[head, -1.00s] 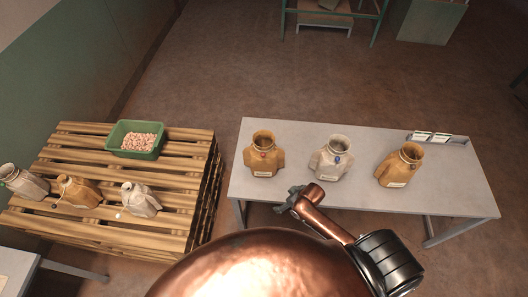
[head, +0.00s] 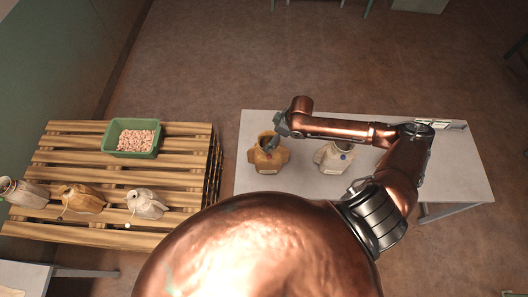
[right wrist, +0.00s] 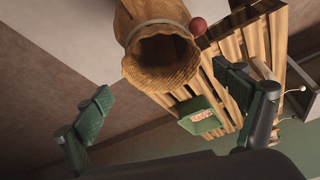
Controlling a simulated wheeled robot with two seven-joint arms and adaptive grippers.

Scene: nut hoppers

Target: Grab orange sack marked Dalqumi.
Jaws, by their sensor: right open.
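An orange sack (head: 265,160) with an open, gathered neck stands upright at the left of the grey table (head: 455,180). Its label is too small to read. In the right wrist view the same sack's mouth (right wrist: 160,50) faces me, with a red ball beside it. My right gripper (head: 279,136) is at the sack's neck in the head view. In the right wrist view the gripper (right wrist: 165,92) is open, its fingers apart on either side below the mouth, with nothing between the pads. Another orange sack (head: 82,198) stands on the pallet. My left gripper is out of view.
A pale sack (head: 332,160) stands right of the orange one, under my right arm. The wooden pallet (head: 60,150) holds a green bin (head: 108,140) of nuts and pale sacks (head: 148,203). My arm covers the table's right part.

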